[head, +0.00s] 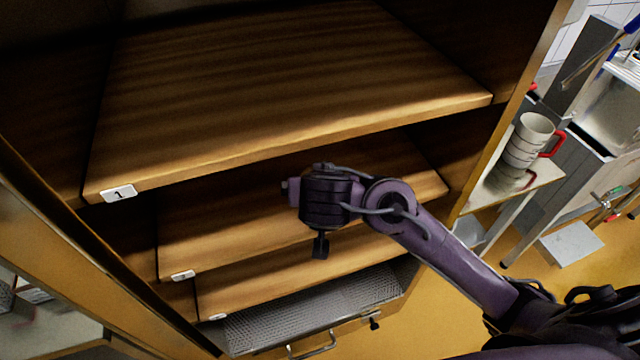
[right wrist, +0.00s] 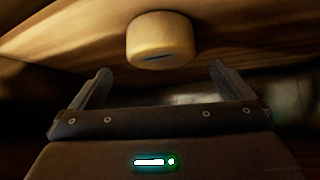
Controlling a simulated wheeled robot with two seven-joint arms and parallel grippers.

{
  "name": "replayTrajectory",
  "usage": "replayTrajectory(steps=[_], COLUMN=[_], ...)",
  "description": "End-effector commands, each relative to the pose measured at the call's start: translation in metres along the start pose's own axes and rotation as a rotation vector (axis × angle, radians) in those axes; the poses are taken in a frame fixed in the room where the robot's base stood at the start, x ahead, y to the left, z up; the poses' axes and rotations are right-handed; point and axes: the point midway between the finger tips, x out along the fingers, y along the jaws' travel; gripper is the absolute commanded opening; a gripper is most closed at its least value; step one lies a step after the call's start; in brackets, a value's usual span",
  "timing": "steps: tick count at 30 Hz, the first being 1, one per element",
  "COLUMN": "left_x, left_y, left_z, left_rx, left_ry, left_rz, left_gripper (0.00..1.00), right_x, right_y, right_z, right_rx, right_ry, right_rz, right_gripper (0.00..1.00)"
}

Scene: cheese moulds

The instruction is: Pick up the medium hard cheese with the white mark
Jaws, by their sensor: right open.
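A pale yellow, round cheese (right wrist: 160,38) shows in the right wrist view against a wooden shelf board. A short dark mark is on its face. I see no white mark on it, and its size class cannot be told. My right gripper (right wrist: 160,78) is open and empty, with its two fingers apart on either side below the cheese in the picture. The cheese is beyond the fingertips and not between them. In the head view my right arm reaches in front of the shelves, and its fingers are not clearly seen. No cheese shows in the head view.
A wooden cabinet has an empty-looking top shelf (head: 290,85) labelled 1, with a middle shelf (head: 225,225) and a lower shelf (head: 260,285) below. A perforated metal tray (head: 310,310) is at the bottom. Stacked cups (head: 524,145) stand on a side shelf at right.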

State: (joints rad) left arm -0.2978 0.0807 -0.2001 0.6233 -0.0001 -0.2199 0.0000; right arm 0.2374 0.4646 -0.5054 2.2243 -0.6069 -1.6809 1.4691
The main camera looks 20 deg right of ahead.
Motion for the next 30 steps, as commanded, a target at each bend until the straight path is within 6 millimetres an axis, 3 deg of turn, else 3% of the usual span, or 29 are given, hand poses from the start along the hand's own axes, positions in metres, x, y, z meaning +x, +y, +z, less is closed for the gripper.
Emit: replayTrajectory(steps=[13, 23, 30], left_x=[-0.001, -0.001, -0.001], left_y=[0.001, 0.001, 0.001], left_z=[0.004, 0.004, 0.004], left_rx=[0.000, 0.000, 0.000], left_ry=[-0.006, -0.007, -0.007], left_rz=[0.001, 0.001, 0.001], left_gripper=[0.36, 0.36, 0.36], right_x=[0.060, 0.067, 0.067], right_y=[-0.001, -0.002, -0.002], right_z=[0.002, 0.002, 0.002], right_rx=[-0.002, 0.000, 0.001], right_ry=[-0.001, -0.004, -0.003], right_rz=[0.003, 0.000, 0.000], right_gripper=[1.00, 1.00, 0.69])
